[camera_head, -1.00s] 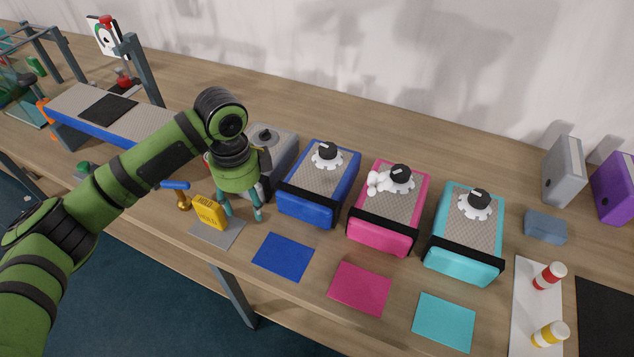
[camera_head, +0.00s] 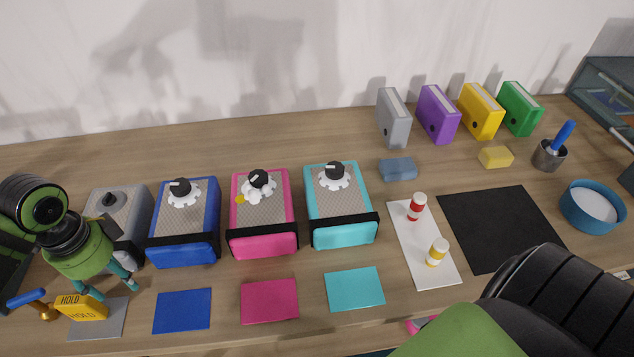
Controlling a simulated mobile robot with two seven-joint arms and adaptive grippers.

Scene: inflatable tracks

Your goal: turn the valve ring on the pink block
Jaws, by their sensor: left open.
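The pink block (camera_head: 263,243) stands on the table between the blue block and the cyan block. It has a grey patterned top and a black band near its front. Its white valve ring (camera_head: 256,190) sits at the back of the top around a black knob with a white mark. A small yellow spot shows at the ring's left side. My left gripper (camera_head: 122,286) is open and empty at the left, pointing down in front of the grey block, well left of the pink block.
The blue block (camera_head: 184,250) and cyan block (camera_head: 343,234) flank the pink one closely. A grey block (camera_head: 130,214) and a yellow HOLD sign (camera_head: 82,306) are near my left gripper. Flat blue, pink (camera_head: 269,301) and cyan mats lie in front. Bottles stand on a white sheet (camera_head: 414,258).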

